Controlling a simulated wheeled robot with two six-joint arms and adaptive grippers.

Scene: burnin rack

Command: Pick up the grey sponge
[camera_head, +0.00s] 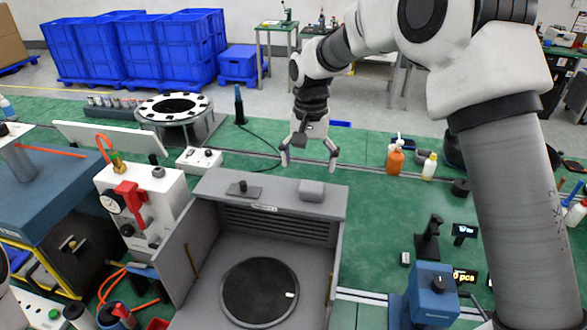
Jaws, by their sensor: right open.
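A small grey block that looks like the grey sponge (312,190) lies on the right part of the flat top of the grey open-fronted box (225,192). My right gripper (308,165) hangs pointing down from the arm that comes in from the upper right. Its two fingers are spread apart with nothing between them. In the picture it appears just above and beyond the sponge, apart from it. My left gripper is not in view.
A black knobbed piece (243,188) sits on the box top, left of the sponge. A white socket block (199,160) and a white gauge unit with a red handle (142,205) stand left. Orange and white bottles (395,160) stand right.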

